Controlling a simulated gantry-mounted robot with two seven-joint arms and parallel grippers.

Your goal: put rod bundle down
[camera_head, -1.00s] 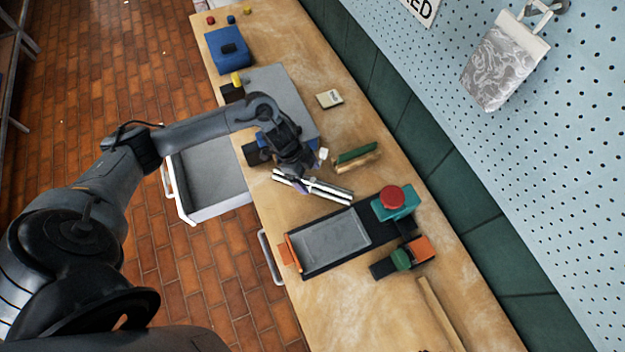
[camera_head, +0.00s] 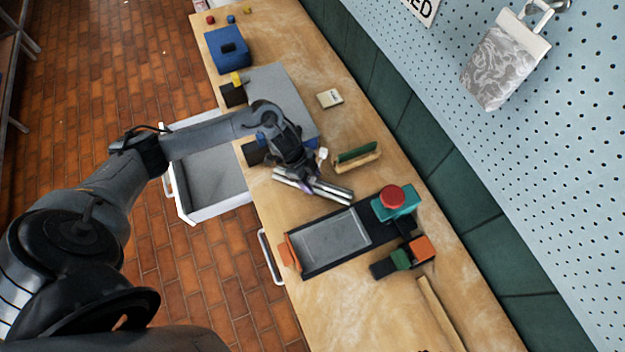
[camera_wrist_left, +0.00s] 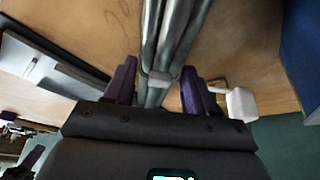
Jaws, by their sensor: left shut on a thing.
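The rod bundle (camera_head: 325,188) is a set of silvery metal rods held together by a band. It is at the bench top, just above the grey tray in the head view. My left gripper (camera_head: 302,184) is shut on it near its middle. In the left wrist view the rods (camera_wrist_left: 169,45) run up between the purple fingertips (camera_wrist_left: 158,88), with the pale band at the fingers. Whether the rods touch the wood cannot be told. My right gripper is not in view.
A grey tray (camera_head: 330,240) in a dark frame lies close below the bundle. A green-and-wood brush-like block (camera_head: 357,156) lies to its right. A red-topped teal block (camera_head: 392,200) stands beyond. An open drawer (camera_head: 212,180) juts out left of the bench.

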